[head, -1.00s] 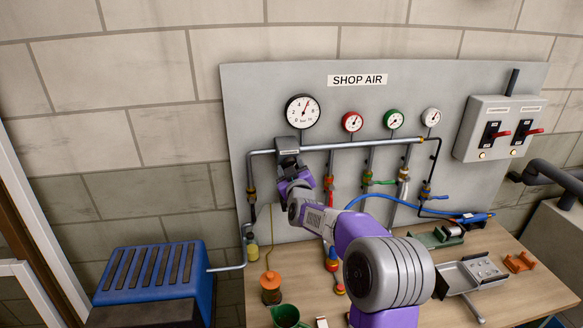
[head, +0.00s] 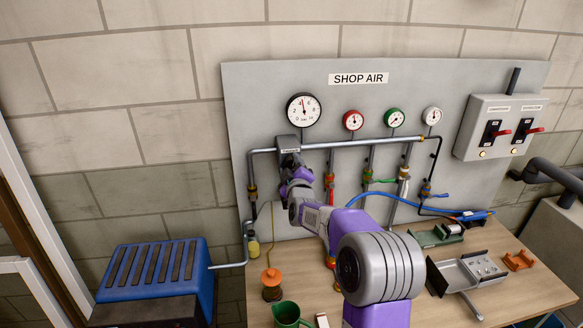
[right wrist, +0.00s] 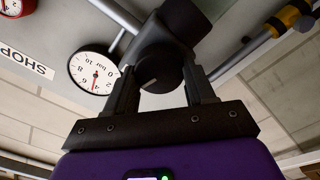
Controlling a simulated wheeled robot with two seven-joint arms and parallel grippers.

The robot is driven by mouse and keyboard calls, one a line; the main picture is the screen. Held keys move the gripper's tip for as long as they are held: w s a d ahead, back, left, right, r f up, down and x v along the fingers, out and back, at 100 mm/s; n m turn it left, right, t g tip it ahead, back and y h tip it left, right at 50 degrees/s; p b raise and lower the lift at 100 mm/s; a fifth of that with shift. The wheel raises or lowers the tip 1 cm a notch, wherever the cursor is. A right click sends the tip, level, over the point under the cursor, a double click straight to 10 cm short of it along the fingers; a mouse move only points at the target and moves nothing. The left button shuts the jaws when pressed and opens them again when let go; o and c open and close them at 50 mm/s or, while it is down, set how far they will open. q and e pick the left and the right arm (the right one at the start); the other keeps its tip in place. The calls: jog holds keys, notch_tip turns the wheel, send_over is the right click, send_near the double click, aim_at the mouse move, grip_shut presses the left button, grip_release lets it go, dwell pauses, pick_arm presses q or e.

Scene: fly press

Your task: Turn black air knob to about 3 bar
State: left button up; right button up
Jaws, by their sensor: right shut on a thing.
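The black air knob (right wrist: 158,72) sits under the regulator block (head: 288,144) on the SHOP AIR panel. In the right wrist view it stands between the two fingers of my right gripper (right wrist: 162,78), which is shut on it. In the head view my right gripper (head: 291,163) reaches up to the underside of the block and mostly hides the knob. The large white gauge (head: 303,110) is above the block; its red needle points nearly straight up, slightly left, a little past 4. The gauge also shows upside down in the right wrist view (right wrist: 94,73). My left gripper is out of view.
Small red (head: 353,120), green (head: 394,118) and white (head: 433,116) gauges line the pipe to the right. A switch box (head: 500,128) is at the far right. A blue machine (head: 154,270) is at lower left. Small items stand on the wooden bench (head: 400,307).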

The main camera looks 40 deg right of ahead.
jog(key=o, duration=1.1)
jog(key=shift+c, duration=0.2)
jog(key=v, duration=0.7)
jog(key=shift+s+a+b, duration=0.2)
jog(key=shift+s+b, duration=0.1)
jog(key=shift+b, duration=0.15)
